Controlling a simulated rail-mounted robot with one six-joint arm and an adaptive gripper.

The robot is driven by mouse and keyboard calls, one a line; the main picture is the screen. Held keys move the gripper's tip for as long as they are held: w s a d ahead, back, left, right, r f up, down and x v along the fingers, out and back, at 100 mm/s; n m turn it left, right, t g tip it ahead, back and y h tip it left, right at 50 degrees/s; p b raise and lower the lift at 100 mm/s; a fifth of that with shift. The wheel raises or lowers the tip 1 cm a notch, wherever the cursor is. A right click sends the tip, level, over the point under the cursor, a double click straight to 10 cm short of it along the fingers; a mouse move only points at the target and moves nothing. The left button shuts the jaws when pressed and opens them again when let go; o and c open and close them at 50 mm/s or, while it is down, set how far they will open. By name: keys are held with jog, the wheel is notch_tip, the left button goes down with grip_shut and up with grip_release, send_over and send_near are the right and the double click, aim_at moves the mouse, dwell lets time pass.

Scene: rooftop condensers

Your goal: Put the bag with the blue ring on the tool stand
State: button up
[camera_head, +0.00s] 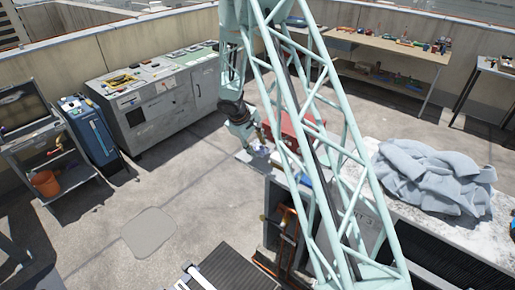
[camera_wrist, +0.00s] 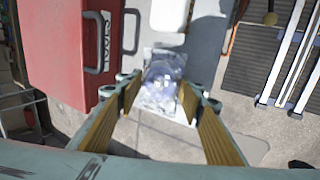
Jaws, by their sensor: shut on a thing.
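A clear plastic bag with bluish-grey contents (camera_wrist: 163,80) is between the fingertips of my gripper (camera_wrist: 162,92) in the wrist view. My gripper is shut on it. I cannot make out a blue ring in the bag. In the head view my gripper (camera_head: 257,147) is near the middle, close to the edge of a unit top, and the bag shows only as a small pale patch (camera_head: 263,152). I cannot tell for sure which piece of furniture is the tool stand.
A red case (camera_wrist: 68,50) lies left of my gripper; it also shows in the head view (camera_head: 299,129), partly behind my arm. A grey cloth (camera_head: 435,175) covers part of a white top. A shelved cart (camera_head: 70,176) holds an orange bucket (camera_head: 45,183). A long workbench (camera_head: 385,47) stands behind.

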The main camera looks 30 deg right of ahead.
jog(key=shift+f, duration=0.4)
jog(key=shift+f+b, duration=0.6)
jog(key=shift+b, duration=0.4)
jog(key=o, duration=0.9)
jog(key=shift+o, duration=0.2)
jog(key=shift+r+p, duration=0.45)
jog(key=shift+p, duration=0.2)
jog(key=shift+r+p, duration=0.3)
jog(key=shift+p, duration=0.15)
jog(key=v, duration=1.1)
jog(key=shift+a+r, duration=0.15)
jog(key=shift+r, duration=0.2)
jog(key=shift+s, duration=0.15)
